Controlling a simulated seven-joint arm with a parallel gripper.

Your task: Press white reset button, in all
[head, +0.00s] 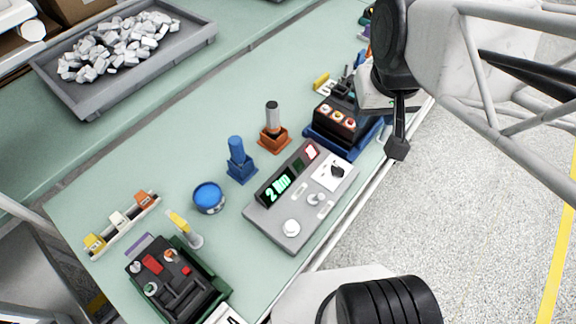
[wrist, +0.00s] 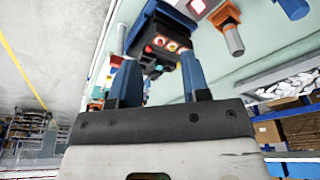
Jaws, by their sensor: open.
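A grey control panel (head: 300,195) lies near the table's front edge, with a lit green display (head: 277,188), a red-lit window, a black knob on a white plate and a round white button (head: 292,228) at its near end. A black box in a blue tray (head: 338,122) carries a row of white, red and orange-ringed buttons. It also shows in the wrist view (wrist: 165,42), beyond the fingers. My gripper (wrist: 157,82) is open and empty, with its two blue fingers apart. In the head view one dark finger hangs right of the black box, apart from the grey panel.
A blue post (head: 238,160), an orange-based post (head: 273,128) and a blue round bowl (head: 208,197) stand behind the panel. A green tray (head: 185,282) with a black device is at the near left. A grey tray of white pieces (head: 85,98) is at the back.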

